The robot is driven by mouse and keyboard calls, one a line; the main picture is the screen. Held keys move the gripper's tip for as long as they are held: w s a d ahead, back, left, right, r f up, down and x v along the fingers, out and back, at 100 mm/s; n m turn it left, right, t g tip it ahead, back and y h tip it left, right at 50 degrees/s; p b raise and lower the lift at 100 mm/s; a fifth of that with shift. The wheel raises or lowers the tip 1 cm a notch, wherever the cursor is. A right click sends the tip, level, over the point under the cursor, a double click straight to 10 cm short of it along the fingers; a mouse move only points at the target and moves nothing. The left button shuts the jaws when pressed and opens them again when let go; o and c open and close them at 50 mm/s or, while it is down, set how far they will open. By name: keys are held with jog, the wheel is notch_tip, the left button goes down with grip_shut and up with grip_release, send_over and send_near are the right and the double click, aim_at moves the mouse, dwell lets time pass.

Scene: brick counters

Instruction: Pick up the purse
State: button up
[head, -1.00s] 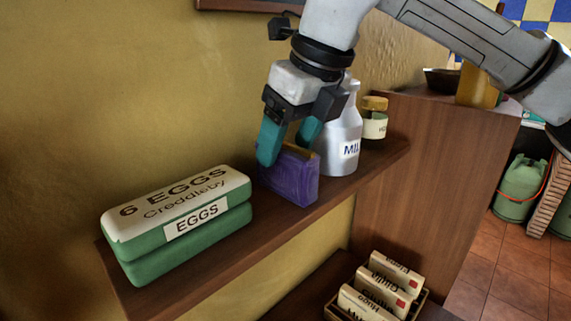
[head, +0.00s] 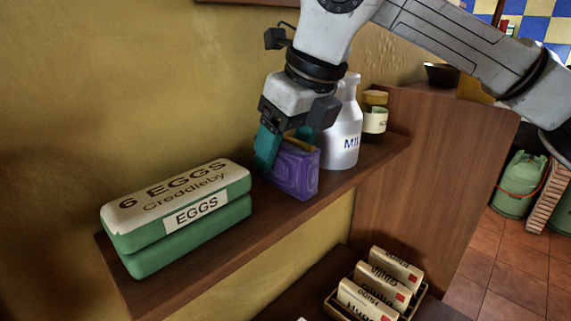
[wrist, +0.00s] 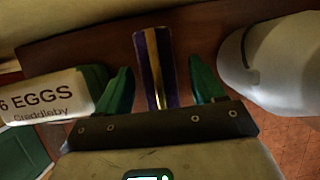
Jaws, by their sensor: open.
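The purse (head: 291,172) is a small purple box-like thing with a gold strip along its top. It stands upright on the brown wooden shelf (head: 225,245), between the egg carton and the milk bottle. My gripper (head: 285,148) is over it, pointing down, with its teal fingers apart. In the wrist view the purse (wrist: 152,70) shows between the two fingers of my gripper (wrist: 160,88), with a gap on each side. The far finger is partly hidden behind the purse in the head view.
A green egg carton (head: 180,220) stands left of the purse. A milk bottle (head: 344,128) and a jar (head: 374,115) stand close on its right. A yellow wall (head: 120,90) runs behind the shelf. Several packets (head: 380,285) sit in a tray below.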

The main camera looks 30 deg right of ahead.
jog(key=shift+c, duration=0.3)
jog(key=c, duration=1.1)
